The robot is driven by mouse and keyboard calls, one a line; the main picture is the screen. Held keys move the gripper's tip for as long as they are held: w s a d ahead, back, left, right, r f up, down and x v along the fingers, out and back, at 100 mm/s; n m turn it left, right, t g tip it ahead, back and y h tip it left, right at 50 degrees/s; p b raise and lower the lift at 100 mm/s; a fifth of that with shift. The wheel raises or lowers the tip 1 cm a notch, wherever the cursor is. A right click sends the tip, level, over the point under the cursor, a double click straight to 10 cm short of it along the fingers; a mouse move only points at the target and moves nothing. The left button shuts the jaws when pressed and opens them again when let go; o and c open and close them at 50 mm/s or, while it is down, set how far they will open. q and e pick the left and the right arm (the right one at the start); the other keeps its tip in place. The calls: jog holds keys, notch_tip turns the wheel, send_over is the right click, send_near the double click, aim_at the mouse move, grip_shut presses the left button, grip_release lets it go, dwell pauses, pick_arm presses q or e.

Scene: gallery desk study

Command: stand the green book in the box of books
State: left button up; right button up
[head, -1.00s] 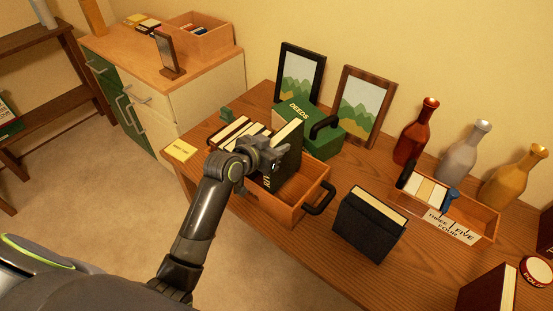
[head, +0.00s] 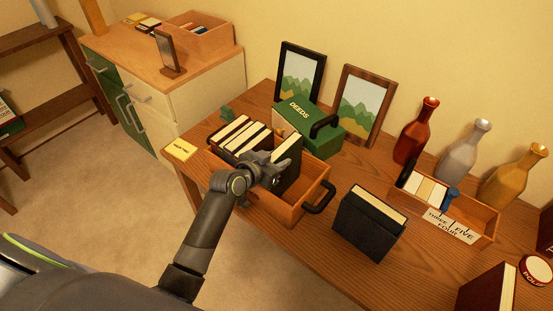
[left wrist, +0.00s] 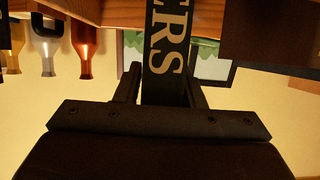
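The wooden box of books (head: 274,208) stands near the desk's left front edge, with several dark books (head: 238,135) upright in its left part. My left gripper (head: 279,168) is shut on a very dark, greenish book (head: 291,153), which I take as the green book. It stands roughly upright, its lower part inside the box's right part, to the right of the other books. Its bottom is hidden, so I cannot tell whether it touches the box floor. In the left wrist view its lettered spine (left wrist: 167,40) sits between the fingers. My right gripper is not in view.
A green deeds box (head: 318,132) stands close behind the box, with two framed pictures (head: 365,105) beyond. Bottles (head: 418,135) and a wooden tray (head: 480,218) are farther right.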

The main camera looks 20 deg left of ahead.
pick_arm(q)
jog(key=shift+o, duration=1.1)
jog(key=shift+r, duration=0.15)
jog(key=b+v, duration=0.1)
jog(key=v, duration=1.1)
jog(key=s+a+f+n+g+y, duration=0.1)
jog(key=s+a+f+y, duration=0.15)
jog(key=f, duration=0.85)
jog(key=s+a+f+n+g+y, duration=0.1)
jog(key=s+a+f+n+g, duration=0.2)
jog(key=f, duration=0.7)
jog(key=s+a+f+y, duration=0.2)
jog(key=s+a+f, duration=0.15)
jog(key=f, duration=0.75)
jog(key=s+f+g, duration=0.2)
jog(key=s+f, duration=0.4)
jog(key=s, duration=0.4)
jog(key=s+f+g, duration=0.3)
jog(key=s+f, duration=0.3)
jog(key=s, duration=0.5)
jog(key=s+f+g, duration=0.2)
jog(key=s+f, duration=0.4)
jog(key=s, duration=0.4)
jog(key=shift+s+d+n+g, duration=0.3)
jog(key=shift+s+d, duration=0.05)
jog(key=shift+d, duration=0.05)
